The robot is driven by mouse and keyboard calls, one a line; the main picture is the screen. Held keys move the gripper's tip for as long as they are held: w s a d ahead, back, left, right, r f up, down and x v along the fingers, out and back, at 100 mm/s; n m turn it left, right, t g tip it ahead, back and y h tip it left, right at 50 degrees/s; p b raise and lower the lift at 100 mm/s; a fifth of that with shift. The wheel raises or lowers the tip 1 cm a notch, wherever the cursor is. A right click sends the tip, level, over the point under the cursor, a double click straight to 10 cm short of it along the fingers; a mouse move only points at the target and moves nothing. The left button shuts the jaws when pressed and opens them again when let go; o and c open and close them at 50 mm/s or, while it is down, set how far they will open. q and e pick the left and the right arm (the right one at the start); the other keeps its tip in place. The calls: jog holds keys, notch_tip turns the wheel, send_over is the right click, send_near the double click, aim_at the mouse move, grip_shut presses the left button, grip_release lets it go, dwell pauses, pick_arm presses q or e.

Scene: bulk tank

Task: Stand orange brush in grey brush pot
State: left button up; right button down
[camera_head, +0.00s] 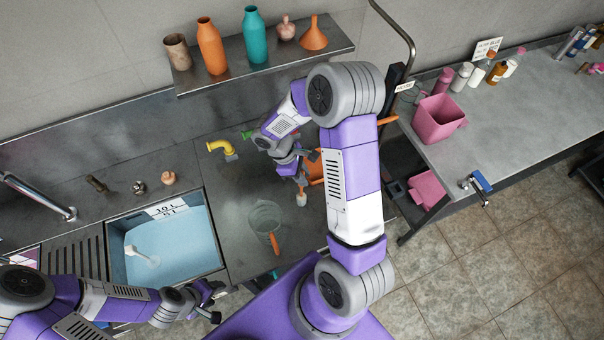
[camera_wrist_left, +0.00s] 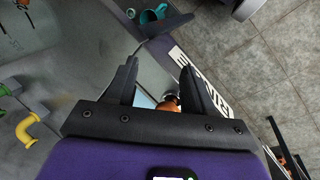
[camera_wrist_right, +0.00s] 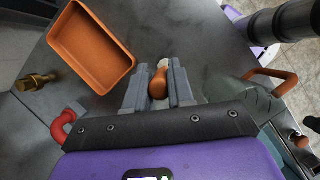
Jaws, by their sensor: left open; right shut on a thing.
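The orange brush shows in the head view as a pale bristle end (camera_head: 301,199) below my right gripper (camera_head: 288,165). In the right wrist view its orange handle (camera_wrist_right: 158,84) is between the closed fingers of the right gripper (camera_wrist_right: 158,88). The brush hangs over the steel worktop, bristles down. I cannot identify the grey brush pot for certain; a grey-brown cup (camera_head: 177,54) stands at the left end of the wall shelf. My left gripper (camera_head: 213,299) is open at the counter's front edge, right of the basin. In the left wrist view an orange object (camera_wrist_left: 168,106) shows beyond its fingers (camera_wrist_left: 158,85).
A clear jug (camera_head: 265,215) with an orange handle stands on the worktop between my grippers. An orange tray (camera_wrist_right: 84,50) lies near the right gripper. A basin of blue liquid (camera_head: 180,240) is left. A pink bucket (camera_head: 438,120) stands on the right bench.

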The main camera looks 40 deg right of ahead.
jog(key=shift+f, duration=0.1)
jog(key=c, duration=1)
grip_release()
